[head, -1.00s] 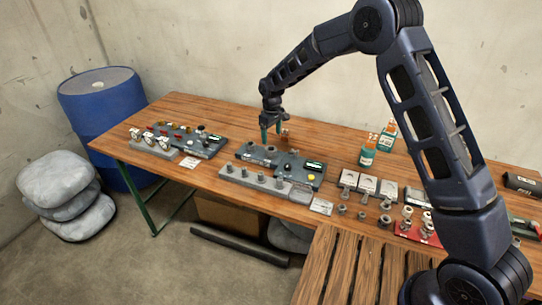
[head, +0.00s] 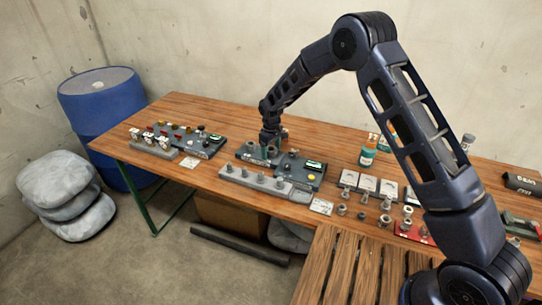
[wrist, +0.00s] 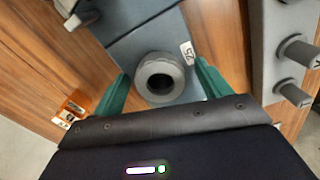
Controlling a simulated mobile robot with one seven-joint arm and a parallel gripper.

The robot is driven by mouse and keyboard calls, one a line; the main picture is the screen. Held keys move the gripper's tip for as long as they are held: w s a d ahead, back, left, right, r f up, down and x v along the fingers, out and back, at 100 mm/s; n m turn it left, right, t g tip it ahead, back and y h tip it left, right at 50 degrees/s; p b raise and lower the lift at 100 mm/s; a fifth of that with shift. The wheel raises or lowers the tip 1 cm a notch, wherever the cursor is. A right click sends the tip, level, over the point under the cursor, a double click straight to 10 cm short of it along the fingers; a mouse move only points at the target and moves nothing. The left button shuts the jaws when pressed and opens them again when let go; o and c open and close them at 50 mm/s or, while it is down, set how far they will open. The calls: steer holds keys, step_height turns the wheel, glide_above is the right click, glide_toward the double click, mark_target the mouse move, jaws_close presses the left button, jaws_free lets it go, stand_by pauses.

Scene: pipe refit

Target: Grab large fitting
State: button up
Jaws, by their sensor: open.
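The large fitting (wrist: 160,78) is a grey ring with a dark round hole. It sits on a blue-grey board (wrist: 150,35) beside a small white number label (wrist: 188,53). My gripper (wrist: 162,72) is open, with one green finger on each side of the fitting; I cannot tell whether they touch it. In the head view my gripper (head: 270,151) is down at the back part of the board on the wooden table, and it mostly hides the fitting there.
A grey block with several upright pegs (wrist: 299,50) stands at the right in the wrist view. A small orange piece (wrist: 76,103) lies at the left. Another grey fitting (wrist: 86,12) shows at the top. Bottles (head: 368,151) stand farther right on the table (head: 190,108).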

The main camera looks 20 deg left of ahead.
steer(key=c, duration=1.1)
